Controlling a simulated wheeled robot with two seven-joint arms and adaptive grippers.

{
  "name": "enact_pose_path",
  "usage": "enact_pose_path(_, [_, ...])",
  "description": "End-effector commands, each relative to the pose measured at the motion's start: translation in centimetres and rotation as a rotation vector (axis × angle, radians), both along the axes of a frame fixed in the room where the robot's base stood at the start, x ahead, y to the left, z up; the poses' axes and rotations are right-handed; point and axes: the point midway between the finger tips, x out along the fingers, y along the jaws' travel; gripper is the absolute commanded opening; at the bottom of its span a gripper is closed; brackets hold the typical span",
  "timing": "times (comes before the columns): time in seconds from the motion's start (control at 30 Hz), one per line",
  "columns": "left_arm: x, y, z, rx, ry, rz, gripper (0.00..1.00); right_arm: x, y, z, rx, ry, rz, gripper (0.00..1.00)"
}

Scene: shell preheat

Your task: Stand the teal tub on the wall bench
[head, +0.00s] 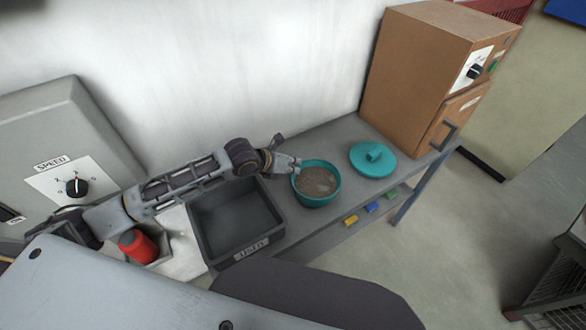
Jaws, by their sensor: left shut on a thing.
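The teal tub (320,201) is round and open at the top, with grey-brown granular stuff inside. It is upright on or just over the grey wall bench (335,142), right of the dark tray; I cannot tell whether its base touches the bench. My left gripper (295,167) is shut on the tub's upper left rim, its arm coming from the left. The teal lid (372,158) with a knob lies on the bench, right of and behind the tub. My right gripper is not in view.
A dark tray (207,238) labelled USED stands left of the tub. A brown oven-like cabinet (415,70) stands at the bench's right end. A grey machine with a SPEED dial (77,187) and a red object (137,246) are at left. Small coloured blocks (372,207) lie on a lower shelf.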

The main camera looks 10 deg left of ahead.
Motion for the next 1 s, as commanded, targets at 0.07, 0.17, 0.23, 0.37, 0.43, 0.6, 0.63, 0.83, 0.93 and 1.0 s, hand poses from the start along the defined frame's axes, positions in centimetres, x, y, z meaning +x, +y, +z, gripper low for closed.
enact_pose_path(0.07, [0.03,-0.02,-0.27,-0.001,-0.001,0.0,0.0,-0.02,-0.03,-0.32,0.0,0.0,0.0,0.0])
enact_pose_path(0.17, [0.03,-0.01,-0.3,-0.001,-0.001,0.0,0.0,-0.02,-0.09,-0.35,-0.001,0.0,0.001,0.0])
enact_pose_path(0.23, [0.02,-0.01,-0.26,-0.001,-0.001,0.0,0.0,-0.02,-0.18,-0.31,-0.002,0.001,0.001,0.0])
enact_pose_path(0.37, [0.03,-0.01,-0.22,-0.001,-0.001,0.0,0.0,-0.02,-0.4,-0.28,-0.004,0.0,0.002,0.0])
enact_pose_path(0.43, [0.03,-0.01,-0.23,-0.001,-0.001,0.0,0.0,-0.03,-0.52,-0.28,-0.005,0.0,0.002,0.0])
enact_pose_path(0.6, [0.05,-0.01,-0.5,-0.001,-0.002,0.001,0.0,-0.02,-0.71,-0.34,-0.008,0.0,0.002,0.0])
enact_pose_path(0.63, [0.02,0.01,-0.54,0.0,-0.001,0.0,0.08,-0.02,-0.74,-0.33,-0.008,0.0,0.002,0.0])
enact_pose_path(0.83, [0.02,0.02,-0.54,0.0,0.0,0.0,0.27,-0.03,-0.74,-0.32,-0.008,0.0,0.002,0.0])
enact_pose_path(0.93, [0.01,0.01,-0.53,0.0,0.0,0.0,0.27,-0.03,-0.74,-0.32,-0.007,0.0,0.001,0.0])
enact_pose_path(1.0, [0.01,0.01,-0.53,0.0,0.0,0.0,0.27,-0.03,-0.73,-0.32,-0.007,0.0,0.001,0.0])
